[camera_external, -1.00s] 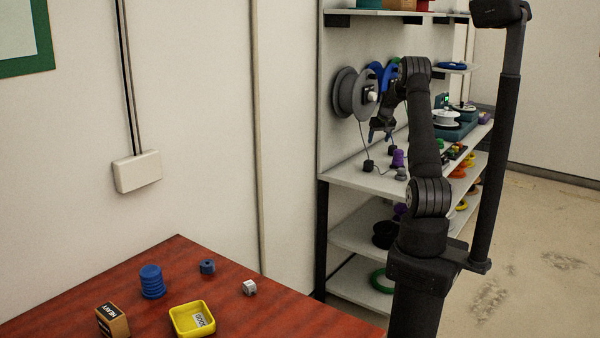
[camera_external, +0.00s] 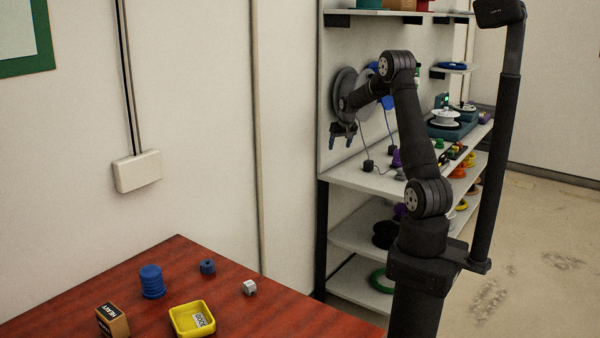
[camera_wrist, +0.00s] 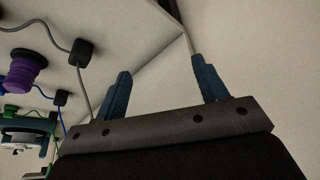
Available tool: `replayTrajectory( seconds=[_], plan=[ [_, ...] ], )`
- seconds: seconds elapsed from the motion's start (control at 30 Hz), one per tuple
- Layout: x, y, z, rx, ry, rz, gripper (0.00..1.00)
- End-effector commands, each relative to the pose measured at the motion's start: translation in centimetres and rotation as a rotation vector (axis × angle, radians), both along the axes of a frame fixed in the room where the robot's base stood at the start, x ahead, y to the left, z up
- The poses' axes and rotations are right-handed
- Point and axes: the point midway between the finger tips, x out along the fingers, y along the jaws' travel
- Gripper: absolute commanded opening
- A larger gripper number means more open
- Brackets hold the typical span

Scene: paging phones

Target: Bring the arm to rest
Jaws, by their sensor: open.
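My gripper (camera_external: 342,141) is open and empty, pointing down in front of the left end of the shelf unit. In the wrist view its two blue fingers (camera_wrist: 160,82) stand wide apart with only pale surfaces between and beyond them. My arm reaches up and then left from its base, in front of the shelves.
A red table (camera_external: 250,310) at lower left carries a yellow tray (camera_external: 180,321), a blue ribbed cylinder (camera_external: 152,281) and small blocks.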

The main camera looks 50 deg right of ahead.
Motion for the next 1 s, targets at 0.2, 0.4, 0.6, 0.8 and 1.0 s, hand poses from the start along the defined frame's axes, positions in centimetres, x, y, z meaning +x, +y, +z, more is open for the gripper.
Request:
replayTrajectory(
  seconds=[0.2,0.4,0.6,0.8,1.0],
  plan=[
    [1.7,4.3,-0.1,-0.001,0.000,0.031,0.66],
    [2.8,8.0,-0.1,-0.001,0.000,0.056,0.66],
    [3.5,10.9,-0.2,0.000,0.000,0.074,0.66],
    [3.8,12.2,-0.2,-0.001,-0.001,0.083,0.66],
    [3.8,12.4,-0.2,-0.001,-0.001,0.083,0.66]
  ],
)
